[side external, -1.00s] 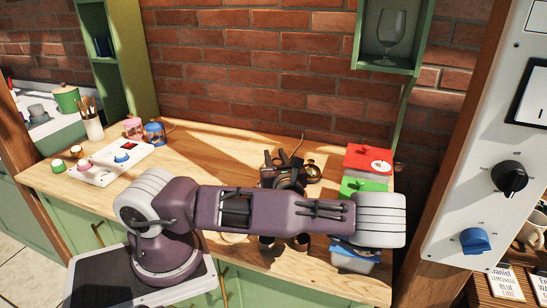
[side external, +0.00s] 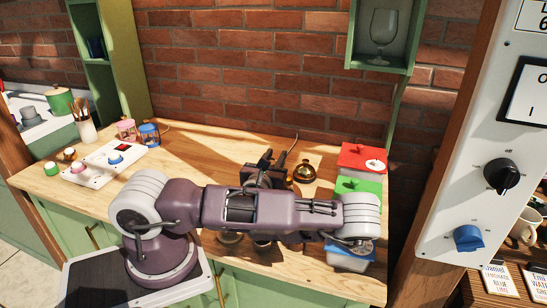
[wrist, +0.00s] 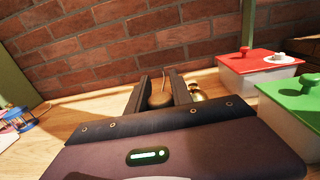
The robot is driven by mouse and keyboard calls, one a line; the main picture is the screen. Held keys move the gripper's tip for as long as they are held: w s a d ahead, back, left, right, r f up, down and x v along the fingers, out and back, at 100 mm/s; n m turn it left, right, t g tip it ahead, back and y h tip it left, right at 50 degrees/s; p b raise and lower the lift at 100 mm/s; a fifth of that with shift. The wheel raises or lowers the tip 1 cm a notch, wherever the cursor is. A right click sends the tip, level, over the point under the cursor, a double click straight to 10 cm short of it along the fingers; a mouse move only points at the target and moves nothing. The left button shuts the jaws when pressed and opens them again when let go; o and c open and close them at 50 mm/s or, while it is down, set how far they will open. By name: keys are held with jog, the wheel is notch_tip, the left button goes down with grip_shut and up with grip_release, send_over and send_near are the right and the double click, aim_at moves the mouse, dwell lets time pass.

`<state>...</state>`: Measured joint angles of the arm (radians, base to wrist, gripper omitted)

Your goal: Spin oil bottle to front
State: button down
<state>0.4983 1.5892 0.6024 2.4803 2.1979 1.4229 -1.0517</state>
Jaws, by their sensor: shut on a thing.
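In the wrist view my gripper (wrist: 162,92) has its two dark fingers on either side of a brown rounded thing with a thin upright stem, which seems to be the oil bottle (wrist: 159,100). The gripper is shut on it. Its lower part is hidden behind the gripper body, and I cannot tell which way its front faces. In the side external view my gripper (side external: 266,165) is above the wooden counter, behind my arm, and the held thing is mostly hidden there.
A shiny gold pot-like thing (side external: 304,173) stands close to the right of the gripper. Red-lidded (side external: 362,156) and green-lidded (side external: 358,187) boxes, and a blue one (side external: 350,257), line the right edge. A brick wall (side external: 240,70) rises behind. The counter's left middle (side external: 200,150) is clear.

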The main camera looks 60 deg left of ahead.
jog(key=shift+w+d+m+t+h, duration=0.15)
jog(key=shift+d+m+t+h, duration=0.05)
jog(key=shift+m+t+h, duration=0.8)
jog(key=shift+w+d+m+t+h, duration=0.15)
jog(key=shift+m+t+h, duration=0.65)
jog(key=shift+h, duration=0.4)
jog(key=shift+w+d+r+m+t+h, duration=0.15)
jog(key=shift+m+t+h, duration=0.2)
jog(key=shift+h, duration=0.25)
jog(key=c, duration=1.1)
grip_release()
